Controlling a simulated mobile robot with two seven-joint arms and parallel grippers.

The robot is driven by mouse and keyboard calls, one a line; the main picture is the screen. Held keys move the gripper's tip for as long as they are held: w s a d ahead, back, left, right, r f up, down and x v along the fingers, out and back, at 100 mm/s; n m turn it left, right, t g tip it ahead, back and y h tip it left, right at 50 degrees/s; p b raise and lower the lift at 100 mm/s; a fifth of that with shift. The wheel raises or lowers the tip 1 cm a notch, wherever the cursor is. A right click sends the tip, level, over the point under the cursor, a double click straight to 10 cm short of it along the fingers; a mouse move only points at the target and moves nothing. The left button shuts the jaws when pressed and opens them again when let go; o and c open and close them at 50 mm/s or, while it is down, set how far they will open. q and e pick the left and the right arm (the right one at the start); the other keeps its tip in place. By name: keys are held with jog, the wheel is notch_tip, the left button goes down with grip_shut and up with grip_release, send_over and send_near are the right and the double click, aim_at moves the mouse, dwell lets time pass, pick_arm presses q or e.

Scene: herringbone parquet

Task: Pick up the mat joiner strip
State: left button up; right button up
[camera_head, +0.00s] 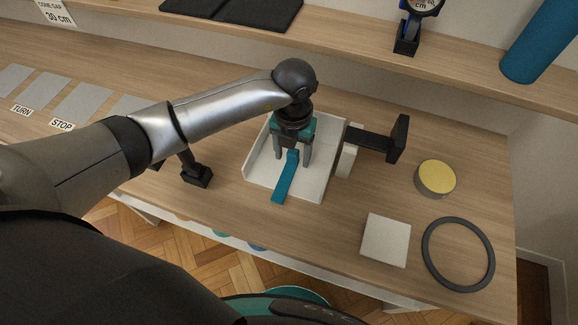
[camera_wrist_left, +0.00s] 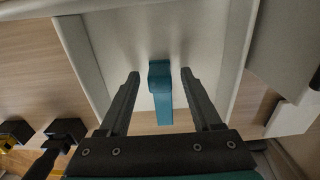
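The mat joiner strip appears to be the teal strip (camera_head: 284,182) lying in a shallow white tray (camera_head: 255,152) on the bench. Its near end sticks out past the tray's open front edge. My left gripper (camera_head: 292,161) points down over the tray, at the strip's far part. In the left wrist view, the open fingers (camera_wrist_left: 160,76) stand on either side of the strip (camera_wrist_left: 163,100), with a gap on both sides. Nothing is held. My right gripper is not in view.
A black T-shaped piece with a white block (camera_head: 347,162) stands right of the tray. Farther right are a yellow-topped round tin (camera_head: 436,177), a pale square block (camera_head: 386,240) and a dark ring (camera_head: 427,270). A black stand (camera_head: 197,176) is left of the tray. A shelf (camera_head: 350,45) runs behind.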

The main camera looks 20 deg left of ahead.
pick_arm(q)
grip_shut()
dwell(0.3)
dwell(0.3)
